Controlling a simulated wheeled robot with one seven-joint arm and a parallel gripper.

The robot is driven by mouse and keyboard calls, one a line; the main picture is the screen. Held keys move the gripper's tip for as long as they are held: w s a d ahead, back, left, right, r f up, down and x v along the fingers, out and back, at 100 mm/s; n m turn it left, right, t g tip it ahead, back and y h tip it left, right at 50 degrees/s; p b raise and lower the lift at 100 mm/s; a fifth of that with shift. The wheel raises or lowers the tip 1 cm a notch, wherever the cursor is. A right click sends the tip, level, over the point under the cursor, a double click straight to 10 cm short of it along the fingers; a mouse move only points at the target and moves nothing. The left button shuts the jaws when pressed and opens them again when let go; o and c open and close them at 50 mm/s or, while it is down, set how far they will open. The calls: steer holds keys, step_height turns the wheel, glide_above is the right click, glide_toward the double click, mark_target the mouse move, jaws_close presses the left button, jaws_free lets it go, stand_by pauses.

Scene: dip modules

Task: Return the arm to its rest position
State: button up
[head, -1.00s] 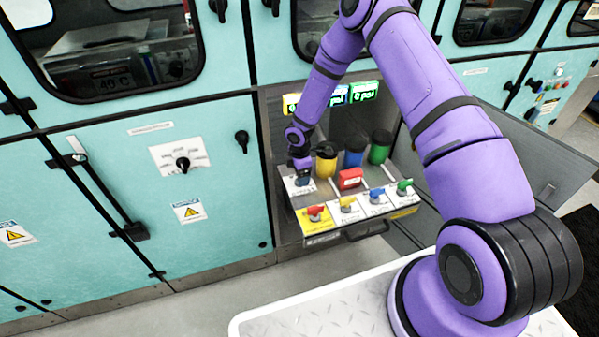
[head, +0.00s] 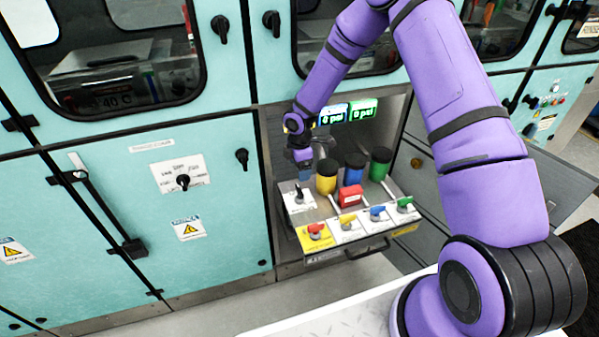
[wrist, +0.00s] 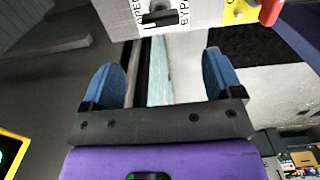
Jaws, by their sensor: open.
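My purple arm reaches from the lower right of the head view up and over to the open bay. My gripper (head: 304,176) hangs over the left part of the bay's panel, above a white plate with a black switch (head: 299,193). In the wrist view my gripper (wrist: 163,75) shows two blue fingers wide apart with nothing between them. That view also shows the white plate (wrist: 130,12) with its black switch, beyond the fingertips and apart from them.
The panel carries yellow (head: 326,178), blue (head: 354,168) and green (head: 379,164) cylinders, a red block (head: 350,196) and several coloured valve handles. Teal cabinet doors (head: 90,215) stand left; an open grey door (head: 545,190) stands right.

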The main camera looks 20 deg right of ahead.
stand_by(0.4)
steer(key=s+d+r+m+t+h, duration=0.1)
steer(key=s+d+r+m, duration=0.2)
steer(key=r, duration=0.8)
steer(key=s+d+r+m+t, duration=0.1)
steer(key=s+r+m, duration=0.3)
steer(key=r, duration=0.7)
steer(key=s+d+r+m+h, duration=0.15)
steer(key=s+r, duration=0.35)
steer(key=r, duration=0.6)
steer(key=s+r+m+t, duration=0.1)
steer(key=s+r+m, duration=0.2)
steer(key=s, duration=0.5)
steer(key=s+d+r+m+t+y, duration=0.1)
steer(key=s+r+m, duration=0.2)
steer(key=s, duration=0.6)
steer(key=s+r+m+t+y, duration=0.1)
steer(key=s+r+m, duration=0.2)
steer(key=s+r, duration=0.2)
steer(key=s, duration=0.3)
steer(key=shift+s+d+r+m, duration=0.15)
steer(key=shift+s+r+m, duration=0.15)
steer(key=shift+s+m, duration=0.05)
